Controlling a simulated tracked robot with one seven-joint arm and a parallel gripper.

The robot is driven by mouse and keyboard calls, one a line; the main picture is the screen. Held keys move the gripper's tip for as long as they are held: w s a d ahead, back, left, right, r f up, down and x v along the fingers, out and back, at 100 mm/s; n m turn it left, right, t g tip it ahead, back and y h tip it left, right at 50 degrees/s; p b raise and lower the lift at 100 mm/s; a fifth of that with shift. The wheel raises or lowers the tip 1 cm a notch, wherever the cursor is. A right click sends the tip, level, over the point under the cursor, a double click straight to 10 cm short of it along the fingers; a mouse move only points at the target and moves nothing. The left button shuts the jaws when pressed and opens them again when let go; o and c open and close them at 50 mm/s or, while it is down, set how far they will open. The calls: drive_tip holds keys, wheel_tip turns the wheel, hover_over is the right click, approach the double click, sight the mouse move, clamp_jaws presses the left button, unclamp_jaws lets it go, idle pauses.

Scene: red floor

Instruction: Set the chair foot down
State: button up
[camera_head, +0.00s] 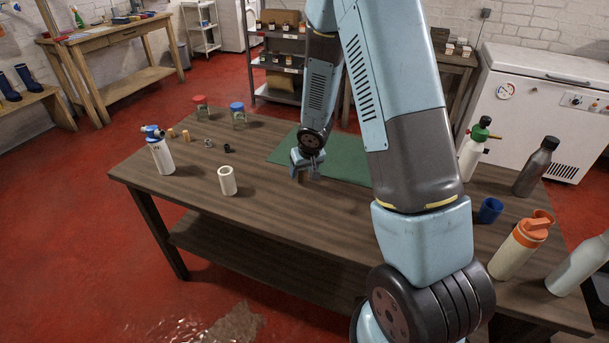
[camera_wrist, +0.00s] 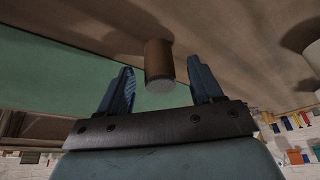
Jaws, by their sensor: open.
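The chair foot (camera_wrist: 159,58) is a short brown cylinder with a grey end face. In the wrist view it stands on the brown tabletop, just off the edge of the green mat, with its grey end toward the camera. My gripper (camera_wrist: 167,88) is open, with one blue finger on each side of the foot. Gaps show between the foot and both fingers. In the head view my gripper (camera_head: 306,172) is low over the table by the mat's near left edge. The foot is hardly distinguishable there between the fingers.
The green mat (camera_head: 283,157) lies behind my gripper on the wooden table (camera_head: 280,222). A white cup (camera_head: 228,181), a spray bottle (camera_head: 161,155), jars (camera_head: 238,115) and small parts stand to the left. Several bottles and a blue cup (camera_head: 489,210) stand at the right.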

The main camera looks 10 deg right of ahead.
drive_tip(key=c, duration=1.2)
drive_tip(key=shift+r, duration=0.15)
drive_tip(key=shift+r, duration=0.75)
drive_tip(key=s+d+r, duration=0.1)
drive_tip(key=s+r, duration=1)
drive_tip(key=s, duration=0.2)
drive_tip(key=shift+s+r, duration=0.15)
drive_tip(key=shift+s, duration=0.25)
